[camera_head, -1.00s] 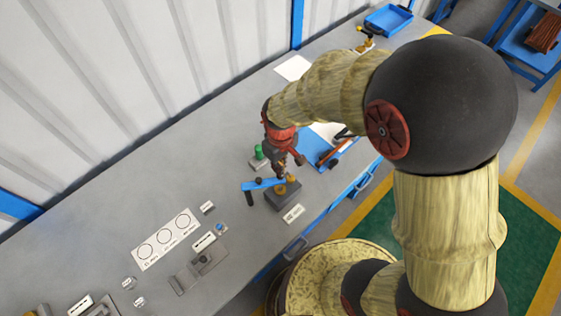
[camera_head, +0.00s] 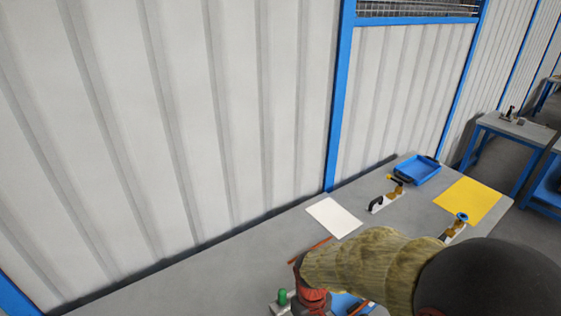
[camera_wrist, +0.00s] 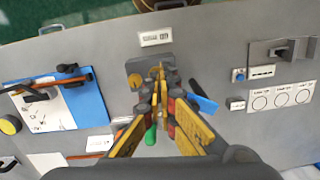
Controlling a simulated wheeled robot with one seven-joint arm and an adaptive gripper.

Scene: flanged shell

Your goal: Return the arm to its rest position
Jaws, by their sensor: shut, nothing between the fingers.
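My gripper (camera_wrist: 160,88) shows in the wrist view with its yellow and dark fingers drawn together and nothing held. Beyond the fingertips is a grey block (camera_wrist: 136,64) with a brass-coloured part on it, partly hidden by the fingers. A blue bar (camera_wrist: 203,103) lies to the right of the fingers, and a green piece (camera_wrist: 150,136) shows between them lower down. In the head view my arm (camera_head: 365,268) reaches over the bench, and its red wrist is at the bottom edge. The gripper itself is out of that view.
The wrist view shows a blue mat (camera_wrist: 92,103) with tools at left, and a circle-marked card (camera_wrist: 282,95) and grey fixture (camera_wrist: 283,50) at right. In the head view, a blue tray (camera_head: 418,171) and yellow sheet (camera_head: 468,199) lie on the far bench, beside a ribbed wall (camera_head: 180,110).

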